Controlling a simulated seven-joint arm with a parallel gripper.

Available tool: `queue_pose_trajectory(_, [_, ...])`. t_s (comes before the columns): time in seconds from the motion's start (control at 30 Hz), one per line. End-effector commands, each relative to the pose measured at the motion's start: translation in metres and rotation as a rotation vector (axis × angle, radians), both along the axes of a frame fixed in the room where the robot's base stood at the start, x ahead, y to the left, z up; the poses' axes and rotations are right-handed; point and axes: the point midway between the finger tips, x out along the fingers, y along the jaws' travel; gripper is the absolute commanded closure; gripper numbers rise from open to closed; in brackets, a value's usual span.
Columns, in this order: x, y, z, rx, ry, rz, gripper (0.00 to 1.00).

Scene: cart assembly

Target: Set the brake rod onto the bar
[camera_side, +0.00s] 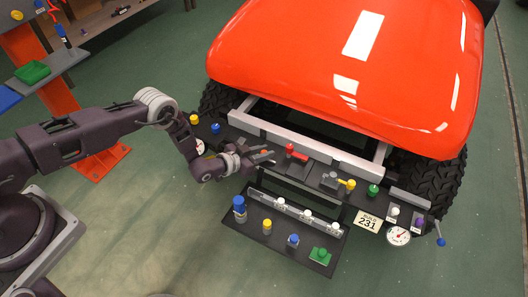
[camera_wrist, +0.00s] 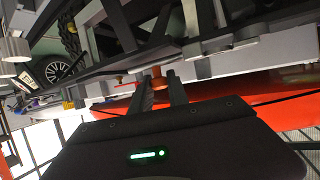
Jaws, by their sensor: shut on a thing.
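My gripper (camera_side: 266,158) is at the left-middle of the cart front in the side view, close to the dark bar (camera_side: 325,178) with coloured fittings. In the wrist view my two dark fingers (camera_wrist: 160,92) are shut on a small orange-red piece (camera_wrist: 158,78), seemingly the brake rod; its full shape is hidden. In the side view the held piece cannot be made out against the fingers and bar. A red handle (camera_side: 295,150) on a grey block stands on the bar just right of my fingertips; I cannot tell if they touch.
A dark shelf (camera_side: 255,238) below the bar holds blue, yellow, white and green pieces. A yellow fitting (camera_side: 347,184), a green knob (camera_side: 373,190) and a dial (camera_side: 398,236) are farther right. The orange hood (camera_side: 400,60) overhangs behind. Open floor lies in front.

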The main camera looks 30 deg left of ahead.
Motion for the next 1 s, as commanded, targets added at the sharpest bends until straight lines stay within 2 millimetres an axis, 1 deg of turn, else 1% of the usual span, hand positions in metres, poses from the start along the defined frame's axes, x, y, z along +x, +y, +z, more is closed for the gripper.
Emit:
queue_pose_trajectory(0.87, [0.0001, -0.0006, 0.0005, 0.0, -0.002, -0.001, 1.0])
queue_pose_trajectory(1.0, [0.0006, 0.0059, 0.0005, -0.001, -0.002, 0.0, 1.0])
